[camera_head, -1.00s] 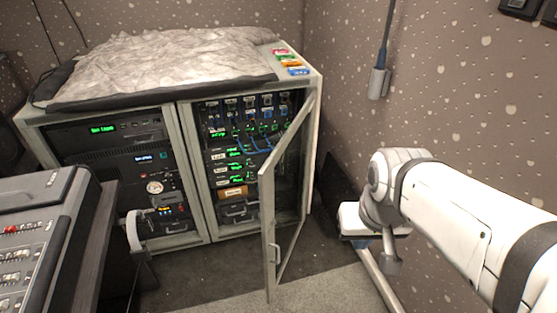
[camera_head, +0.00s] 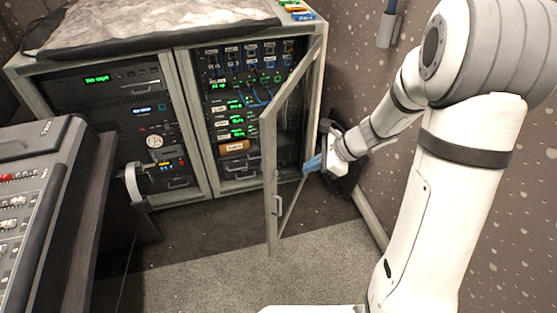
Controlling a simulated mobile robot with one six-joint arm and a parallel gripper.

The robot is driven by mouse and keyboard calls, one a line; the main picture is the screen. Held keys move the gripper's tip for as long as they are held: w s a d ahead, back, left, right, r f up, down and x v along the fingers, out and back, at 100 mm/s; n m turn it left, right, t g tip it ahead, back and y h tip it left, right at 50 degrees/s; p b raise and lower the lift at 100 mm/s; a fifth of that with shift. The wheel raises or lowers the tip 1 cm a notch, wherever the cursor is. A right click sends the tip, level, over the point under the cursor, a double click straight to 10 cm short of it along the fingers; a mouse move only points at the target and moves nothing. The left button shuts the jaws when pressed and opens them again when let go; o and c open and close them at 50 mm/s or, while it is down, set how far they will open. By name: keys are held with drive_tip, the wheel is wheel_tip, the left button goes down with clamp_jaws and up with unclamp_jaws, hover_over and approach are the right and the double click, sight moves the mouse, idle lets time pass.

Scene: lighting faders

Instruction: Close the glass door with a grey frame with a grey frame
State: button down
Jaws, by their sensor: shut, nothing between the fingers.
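The glass door with a grey frame (camera_head: 269,178) stands swung open from the right side of the cabinet's right bay. Its free edge, with a small handle, points out towards me. My gripper (camera_head: 311,164), with blue fingers, is shut and empty. It is at the right, outer side of the door, close to the glass near the hinge side. I cannot tell if it touches the door. The cabinet (camera_head: 185,125) shows lit green displays and blue cables in the open bay.
A mixing console (camera_head: 30,190) on a dark stand is at the left. A grey cloth (camera_head: 150,25) covers the cabinet top. The speckled wall (camera_head: 515,200) is close on the right. Carpet (camera_head: 200,265) in front of the door is clear.

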drive_tip(key=w+f+m+t, duration=0.1)
drive_tip(key=w+f+m, duration=0.2)
drive_tip(key=f, duration=0.1)
drive_tip(key=b, duration=0.1)
approach(268, 175)
wheel_tip(268, 175, down, 4)
drive_tip(key=a, duration=0.2)
drive_tip(key=shift+w+a+f+y, duration=0.2)
drive_tip(key=shift+w+a+y, duration=0.1)
drive_tip(key=shift+w+a, duration=0.35)
drive_tip(key=shift+a, duration=0.1)
